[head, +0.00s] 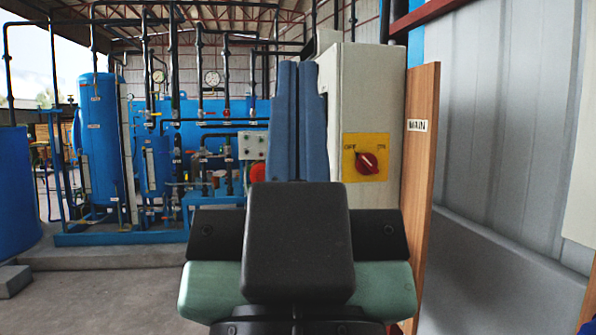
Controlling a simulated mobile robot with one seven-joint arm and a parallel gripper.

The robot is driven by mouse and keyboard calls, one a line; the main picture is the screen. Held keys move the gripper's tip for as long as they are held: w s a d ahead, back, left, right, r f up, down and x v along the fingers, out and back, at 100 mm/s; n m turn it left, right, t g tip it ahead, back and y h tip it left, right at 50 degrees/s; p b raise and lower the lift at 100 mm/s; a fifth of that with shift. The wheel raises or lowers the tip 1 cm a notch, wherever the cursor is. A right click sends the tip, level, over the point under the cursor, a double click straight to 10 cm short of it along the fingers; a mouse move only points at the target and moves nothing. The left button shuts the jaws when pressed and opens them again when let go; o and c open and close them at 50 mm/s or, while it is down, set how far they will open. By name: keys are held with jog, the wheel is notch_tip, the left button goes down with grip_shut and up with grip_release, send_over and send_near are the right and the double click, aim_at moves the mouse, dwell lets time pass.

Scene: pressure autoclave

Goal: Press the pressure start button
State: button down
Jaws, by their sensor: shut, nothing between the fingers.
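My gripper (299,75) points away from me in the middle of the head view. Its two blue fingers are together, with nothing seen between them. A small grey control panel (247,146) with small buttons stands just left of the fingers, farther back. A round red part (257,172) shows below it, partly hidden by my gripper. No label on these buttons is readable, so I cannot tell which, if any, is the pressure start button. I cannot see contact between the fingers and any button.
A beige cabinet (375,85) behind my gripper bears a red OFF/ON rotary switch (367,163) on a yellow plate. A wooden board (423,190) marked MAIN stands right of it. Blue tanks (99,130) and pipework fill the left background. Floor (110,295) is clear at front left.

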notch_tip(320, 180, up, 14)
jog(key=p, duration=1.1)
jog(key=shift+f, duration=0.1)
jog(key=shift+w, duration=0.1)
